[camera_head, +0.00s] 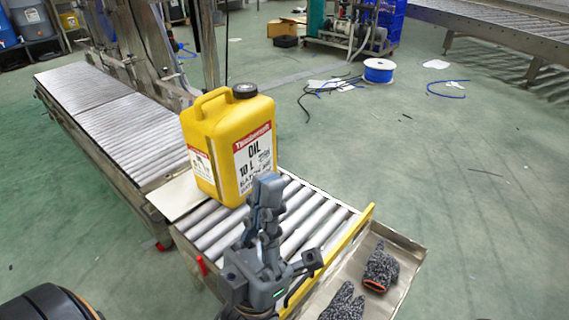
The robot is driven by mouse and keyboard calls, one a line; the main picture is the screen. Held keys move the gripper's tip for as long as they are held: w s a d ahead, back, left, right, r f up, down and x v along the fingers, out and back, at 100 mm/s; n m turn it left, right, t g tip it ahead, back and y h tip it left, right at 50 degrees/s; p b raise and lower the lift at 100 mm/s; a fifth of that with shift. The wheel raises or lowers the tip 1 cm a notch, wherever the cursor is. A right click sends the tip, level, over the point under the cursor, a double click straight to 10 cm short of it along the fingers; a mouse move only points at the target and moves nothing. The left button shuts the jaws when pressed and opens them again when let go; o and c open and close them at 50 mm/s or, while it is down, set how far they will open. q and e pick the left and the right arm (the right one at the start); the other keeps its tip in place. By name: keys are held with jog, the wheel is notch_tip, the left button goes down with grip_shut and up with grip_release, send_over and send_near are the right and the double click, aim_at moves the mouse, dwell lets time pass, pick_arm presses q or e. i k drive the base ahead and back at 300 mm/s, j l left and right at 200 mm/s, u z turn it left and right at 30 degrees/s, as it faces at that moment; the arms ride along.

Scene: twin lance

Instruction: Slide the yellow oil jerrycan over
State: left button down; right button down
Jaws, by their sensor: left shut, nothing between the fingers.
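The yellow oil jerrycan (215,140) stands upright on a short roller conveyor (325,222), near its far left end. It has a black cap, a handle on top and a white and red label that reads OIL 10 L. My left gripper (267,184) is in front of the jerrycan, with its fingers pointing up and closed together. The fingertips overlap the lower part of the label in the picture. I cannot tell if they touch the can. Nothing shows between the fingers. My right gripper is not in view.
A yellow rail (330,258) edges the conveyor's near right end. Beyond it a metal tray (408,262) holds dark knitted gloves (380,268). A longer roller conveyor (120,115) runs off to the upper left. A blue cable spool (379,70) and loose cables lie on the green floor.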

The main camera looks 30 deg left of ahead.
aim_at(229, 134)
jog(key=j+z, duration=0.7)
jog(key=j, duration=0.2)
jog(key=k+j+z, duration=0.15)
jog(key=j+z, duration=0.2)
jog(key=k+j+z, duration=0.15)
jog(key=j+z, duration=0.2)
jog(key=k+j, duration=0.15)
jog(key=j, duration=0.2)
jog(key=k+j, duration=0.2)
jog(key=j, duration=0.15)
jog(key=k+j, duration=0.15)
jog(key=j, duration=0.25)
jog(key=k+j, duration=0.15)
jog(key=j, duration=0.2)
jog(key=z, duration=0.05)
